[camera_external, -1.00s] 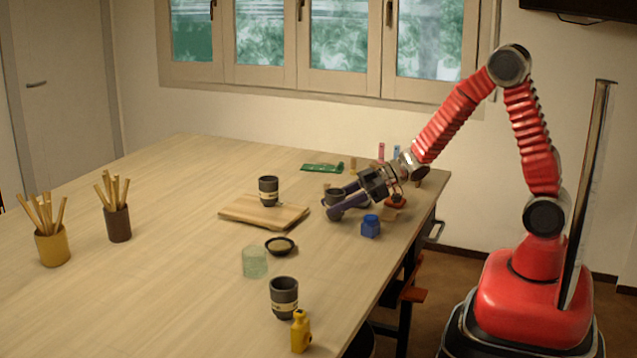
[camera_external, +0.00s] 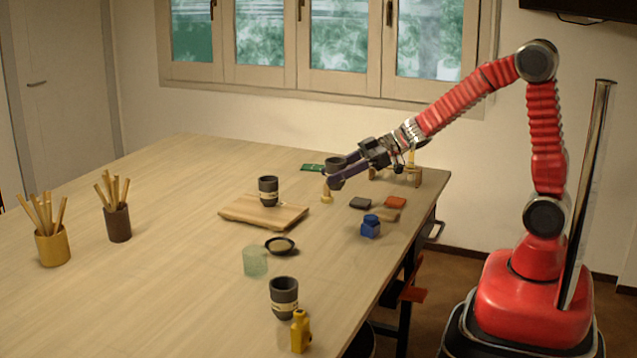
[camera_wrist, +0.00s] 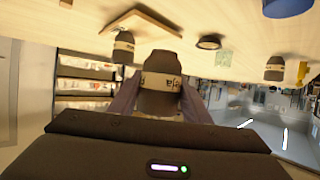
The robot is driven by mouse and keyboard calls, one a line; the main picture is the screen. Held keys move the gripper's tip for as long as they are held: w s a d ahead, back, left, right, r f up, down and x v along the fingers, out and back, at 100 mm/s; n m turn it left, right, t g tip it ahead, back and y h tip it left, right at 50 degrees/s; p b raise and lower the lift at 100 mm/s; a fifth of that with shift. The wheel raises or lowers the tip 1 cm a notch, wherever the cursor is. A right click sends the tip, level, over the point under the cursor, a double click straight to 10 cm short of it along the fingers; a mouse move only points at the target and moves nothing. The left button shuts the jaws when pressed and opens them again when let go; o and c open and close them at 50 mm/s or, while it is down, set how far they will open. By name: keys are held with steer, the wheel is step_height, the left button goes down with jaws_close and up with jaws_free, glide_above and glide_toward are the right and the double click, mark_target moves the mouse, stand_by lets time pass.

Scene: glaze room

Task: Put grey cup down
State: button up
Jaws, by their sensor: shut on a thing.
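My gripper (camera_external: 340,174) is shut on a dark grey cup (camera_external: 336,162) with a pale band and holds it above the far right part of the table (camera_external: 190,290). In the wrist view the held cup (camera_wrist: 160,92) sits between the two fingers. A like cup (camera_external: 268,190) stands upright on a wooden board (camera_external: 240,211), left of and below the held one in the picture. Another like cup (camera_external: 284,297) stands near the front edge. The held cup's lower part is partly hidden by a finger.
A dark dish (camera_external: 281,246), a pale green glass (camera_external: 255,261) and a yellow bottle (camera_external: 300,332) stand towards the front. A blue jar (camera_external: 370,227) and small blocks (camera_external: 394,202) lie at right. A small tan piece (camera_external: 326,192) stands below my gripper. The table's left middle is clear.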

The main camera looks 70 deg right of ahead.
stand_by(0.3)
steer(key=w+a+f, duration=0.2)
steer(key=w+a, duration=0.5)
steer(key=a, duration=0.4)
steer(key=w+a+r+m+t+h, duration=0.1)
steer(key=w+r+m+t+h, duration=0.1)
steer(key=w, duration=1.1)
step_height(320, 180, up, 3)
steer(key=shift+w+a+f+m+h, duration=0.15)
steer(key=shift+w+f+m+h, duration=0.05)
steer(key=shift+m+h, duration=0.4)
steer(key=shift+f, duration=3.1)
steer(key=shift+f, duration=0.1)
